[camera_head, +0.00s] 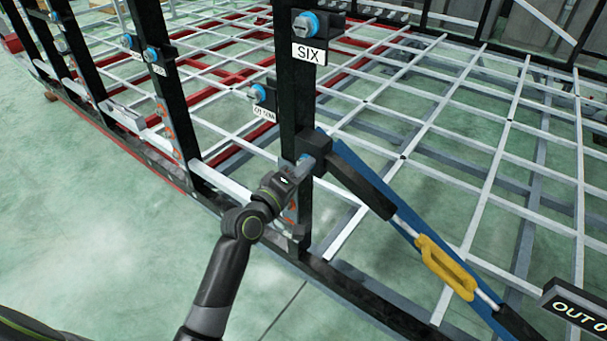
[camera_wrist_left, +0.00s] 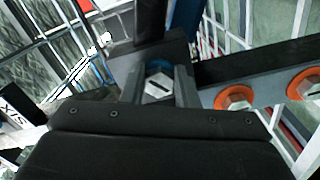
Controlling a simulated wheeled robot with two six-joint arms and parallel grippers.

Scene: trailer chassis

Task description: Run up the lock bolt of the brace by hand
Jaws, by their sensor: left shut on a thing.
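The brace (camera_head: 370,185) is a diagonal black and blue bar with a yellow turnbuckle (camera_head: 445,267). Its upper end meets a black block (camera_head: 317,145) on the post below the SIX label. The lock bolt is a grey hex head with a dark slot (camera_wrist_left: 158,85), with a blue ring behind it, in the left wrist view. My left gripper (camera_head: 303,167) is shut on this bolt head, with one finger on each side of it (camera_wrist_left: 159,88). In the head view the gripper mostly covers the bolt, and only a bit of blue shows. My right gripper is not in view.
Other blue-ringed bolts sit on the posts, one above the SIX label (camera_head: 305,25). Two orange-ringed bolts (camera_wrist_left: 234,97) stand right of the gripper in the wrist view. The chassis's lower rail (camera_head: 350,283) runs below the arm. The green floor at left is clear.

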